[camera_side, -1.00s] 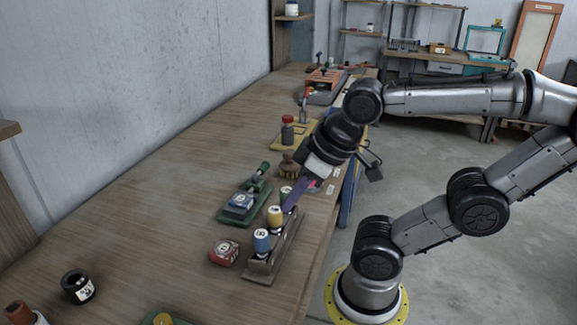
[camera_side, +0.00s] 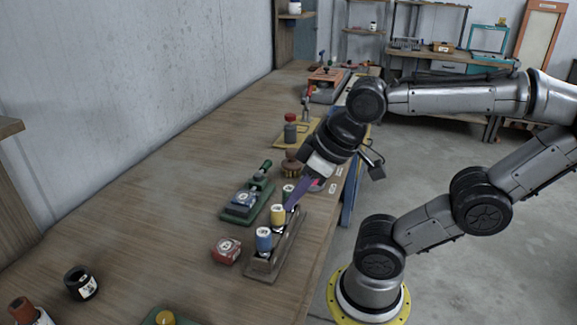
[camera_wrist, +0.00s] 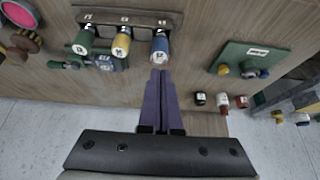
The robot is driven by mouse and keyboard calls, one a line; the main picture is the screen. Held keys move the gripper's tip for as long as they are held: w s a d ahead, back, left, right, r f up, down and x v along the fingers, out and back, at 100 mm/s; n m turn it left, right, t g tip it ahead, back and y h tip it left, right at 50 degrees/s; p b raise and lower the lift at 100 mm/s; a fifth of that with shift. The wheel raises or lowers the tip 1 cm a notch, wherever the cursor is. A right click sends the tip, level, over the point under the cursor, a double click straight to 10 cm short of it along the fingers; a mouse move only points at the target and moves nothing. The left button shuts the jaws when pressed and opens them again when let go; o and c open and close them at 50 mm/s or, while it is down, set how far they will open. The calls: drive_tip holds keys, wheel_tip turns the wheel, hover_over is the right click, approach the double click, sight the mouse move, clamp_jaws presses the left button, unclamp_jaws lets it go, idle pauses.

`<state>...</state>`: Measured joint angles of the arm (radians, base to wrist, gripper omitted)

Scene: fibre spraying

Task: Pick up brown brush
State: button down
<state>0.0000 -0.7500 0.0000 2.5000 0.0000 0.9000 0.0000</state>
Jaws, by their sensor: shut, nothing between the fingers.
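The brown brush (camera_side: 291,167) sits on the workbench in the side view, beyond the rack of bottles and just left of my wrist. A brown round thing at the upper left edge of the wrist view (camera_wrist: 22,45) looks like the brush, partly cut off. My gripper (camera_side: 291,207) points down with its purple fingers together and empty. In the wrist view the closed fingers (camera_wrist: 160,76) end just below the blue bottle.
The rack (camera_side: 262,266) holds a green, a yellow and a blue bottle (camera_side: 264,240). A green tool base (camera_side: 248,205) and a red box (camera_side: 226,250) stand left of it. A red-capped jar (camera_side: 290,130) stands behind the brush.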

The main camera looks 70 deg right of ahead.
idle(0.4)
unclamp_jaws()
idle(0.4)
